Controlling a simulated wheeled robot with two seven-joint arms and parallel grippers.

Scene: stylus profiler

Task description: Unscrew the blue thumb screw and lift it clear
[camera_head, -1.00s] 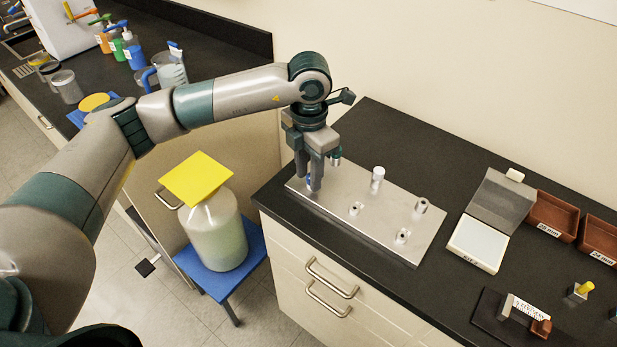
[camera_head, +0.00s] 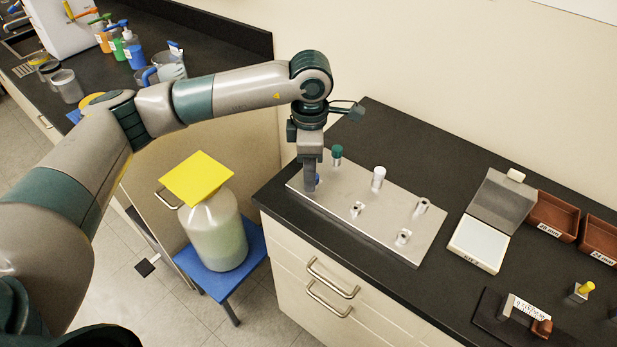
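The blue thumb screw (camera_head: 318,179) shows only as a small blue patch at the back left end of the metal plate (camera_head: 335,198). My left gripper (camera_head: 311,186) points straight down at it, and its fingers hide most of the screw. The gripper is seen edge-on, with one finger in front of the other. The gap between the fingers does not show, so I cannot tell whether they press on the screw. Whether the screw is still seated in the plate is also hidden. My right gripper is not in view.
A green-topped screw (camera_head: 337,153) and a white post (camera_head: 378,178) stand near the fingers. Several metal posts stand further right on the plate. An open case (camera_head: 476,243) and brown bins (camera_head: 551,214) lie to the right. A yellow-topped jar (camera_head: 213,236) stands left of the counter.

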